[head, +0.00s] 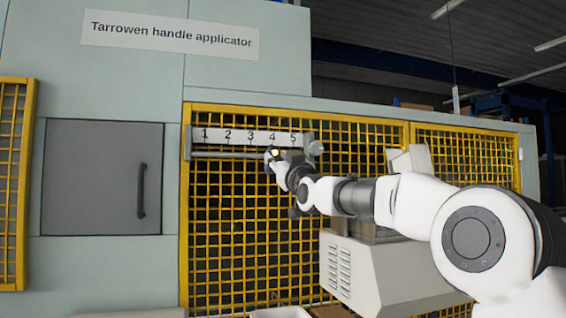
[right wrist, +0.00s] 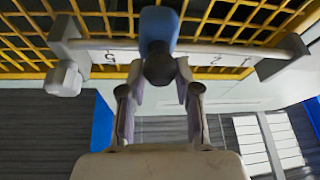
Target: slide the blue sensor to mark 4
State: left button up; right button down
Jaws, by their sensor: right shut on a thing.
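The blue sensor (right wrist: 159,25) sits on the rail in the right wrist view, with a dark round knob (right wrist: 158,69) facing my gripper. My right gripper (head: 276,161) is shut on this knob, with one finger on each side. In the head view the sensor is mostly hidden behind the gripper. The white scale strip (head: 240,137) carries marks 1 to 5 above the rail (head: 228,155). The gripper is just below mark 4. In the right wrist view the sensor covers the strip between 5 and the lower numbers. My left gripper is not in view.
Yellow mesh guarding (head: 230,225) lies behind the rail. A clamp knob (head: 316,149) stands at the rail's right end. A grey door with a handle (head: 141,190) is at left. A pale machine housing (head: 375,275) stands below my right arm.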

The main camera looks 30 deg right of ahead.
jog(key=c, duration=1.1)
grip_release()
jog(key=shift+w+d+f, duration=0.1)
jog(key=shift+d+f, duration=0.1)
jog(key=shift+d, duration=0.05)
jog(key=shift+w+d+f, duration=0.15)
jog(key=shift+w+d, duration=0.05)
jog(key=shift+d, duration=0.1)
jog(key=shift+a, duration=0.2)
jog(key=shift+s, duration=0.25)
jog(key=v, duration=0.6)
jog(key=shift+s+f, duration=0.25)
jog(key=shift+s, duration=0.05)
jog(key=shift+s+a, duration=0.1)
